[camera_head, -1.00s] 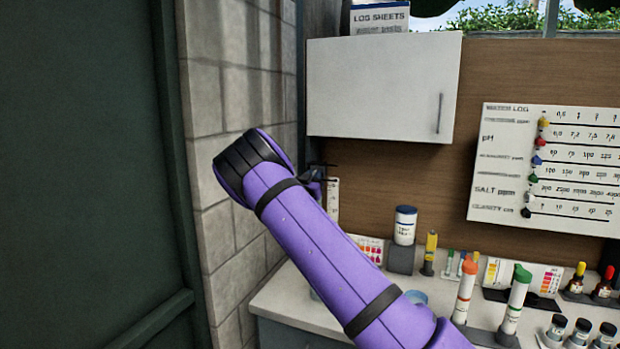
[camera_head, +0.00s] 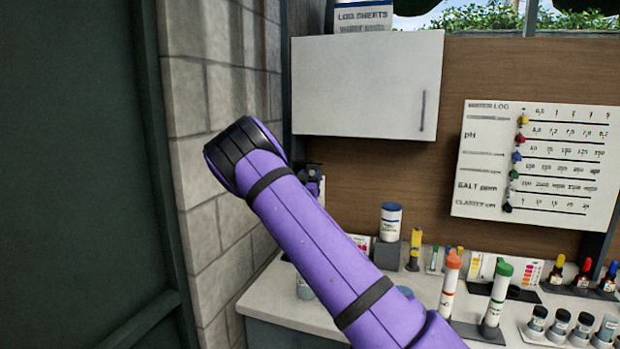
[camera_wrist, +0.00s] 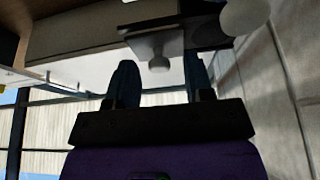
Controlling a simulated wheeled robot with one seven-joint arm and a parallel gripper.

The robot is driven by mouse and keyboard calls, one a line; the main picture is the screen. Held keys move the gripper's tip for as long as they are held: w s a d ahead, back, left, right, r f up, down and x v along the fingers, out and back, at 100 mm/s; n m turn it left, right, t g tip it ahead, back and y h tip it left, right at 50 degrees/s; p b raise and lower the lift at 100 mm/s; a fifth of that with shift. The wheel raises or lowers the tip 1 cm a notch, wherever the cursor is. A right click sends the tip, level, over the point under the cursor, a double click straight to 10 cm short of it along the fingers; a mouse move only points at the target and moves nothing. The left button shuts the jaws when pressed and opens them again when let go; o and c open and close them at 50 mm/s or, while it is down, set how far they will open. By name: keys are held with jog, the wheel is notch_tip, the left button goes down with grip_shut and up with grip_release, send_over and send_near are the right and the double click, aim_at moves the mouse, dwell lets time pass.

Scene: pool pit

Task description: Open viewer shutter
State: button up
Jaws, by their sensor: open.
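In the wrist view, a small knob (camera_wrist: 160,62) stands out from a flat grey plate (camera_wrist: 148,44), which looks like the viewer shutter. My gripper (camera_wrist: 160,78) is open, with one dark finger on each side of the knob. The knob sits near fingertip level, with a gap on both sides, and no contact is visible. A dark block and a pale round part lie beside the plate. In the head view my purple arm reaches toward the wall corner and hides the viewer; only a small dark part of the hand shows beyond it.
A white wall cabinet (camera_head: 366,86) hangs above the arm. The counter (camera_head: 262,300) holds a white jar (camera_head: 390,222), orange-capped (camera_head: 450,285) and green-capped tubes (camera_head: 497,295), and several small bottles to the right. A block wall (camera_head: 205,170) stands close on the left.

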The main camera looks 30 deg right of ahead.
jog(key=v, duration=1)
jog(key=shift+s+a+f, duration=0.2)
jog(key=shift+a, duration=0.05)
jog(key=s+a+r+n+g+y, duration=0.25)
jog(key=s+a+r+y, duration=0.35)
jog(key=s+y, duration=0.35)
jog(key=s+a+r+n+g+y, duration=0.1)
jog(key=s+a+r+n+y, duration=0.2)
jog(key=s+a+r+y, duration=0.6)
jog(key=s+a+f+n+g, duration=0.1)
jog(key=s+n+g, duration=0.1)
jog(key=s, duration=1.2)
jog(key=s+a+f+n+g, duration=0.1)
jog(key=s+f+n+g, duration=0.1)
jog(key=s, duration=1.3)
jog(key=shift+a+n+g+h, duration=0.3)
jog(key=shift+n+g+h, duration=0.15)
jog(key=shift+g, duration=0.1)
